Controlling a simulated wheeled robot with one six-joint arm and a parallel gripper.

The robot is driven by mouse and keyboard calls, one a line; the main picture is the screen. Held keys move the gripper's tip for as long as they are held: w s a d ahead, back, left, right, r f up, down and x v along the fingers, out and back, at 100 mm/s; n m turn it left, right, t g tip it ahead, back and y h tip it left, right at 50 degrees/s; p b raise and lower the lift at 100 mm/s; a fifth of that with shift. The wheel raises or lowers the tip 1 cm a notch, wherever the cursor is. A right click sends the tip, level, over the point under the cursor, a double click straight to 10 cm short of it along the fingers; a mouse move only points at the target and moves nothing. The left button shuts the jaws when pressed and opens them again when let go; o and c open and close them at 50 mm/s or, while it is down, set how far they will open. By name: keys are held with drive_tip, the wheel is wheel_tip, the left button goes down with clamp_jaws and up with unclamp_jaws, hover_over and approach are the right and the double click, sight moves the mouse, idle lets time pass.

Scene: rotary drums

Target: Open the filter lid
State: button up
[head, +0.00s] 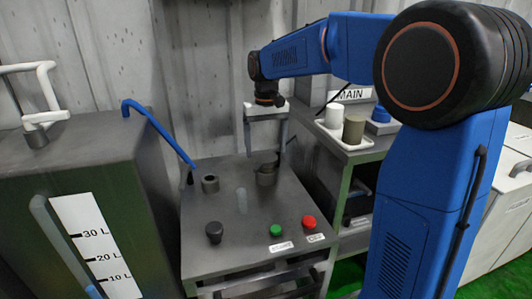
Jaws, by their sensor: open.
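My gripper (265,150) points straight down above the back right of the dark grey control bench (240,205). Its two fingers are spread apart and nothing shows between them. Below it stands a short, dark grey round fitting (266,177), with a gap between it and the fingertips. This may be the filter lid; no label shows to confirm it. A shorter grey ring-like socket (209,184) stands to its left. A black round knob (214,231) stands at the front left of the bench.
A green button (276,230) and a red button (309,222) sit at the bench front. A tank with a litre scale (95,245) and a blue pipe (160,132) stand left. At right, a shelf holds a tray with a white cup (334,116) and an olive cup (353,130).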

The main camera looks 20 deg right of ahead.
sight(268, 158)
drive_tip(key=shift+f, duration=1.15)
drive_tip(key=shift+c, duration=0.7)
drive_tip(key=c, duration=1.4)
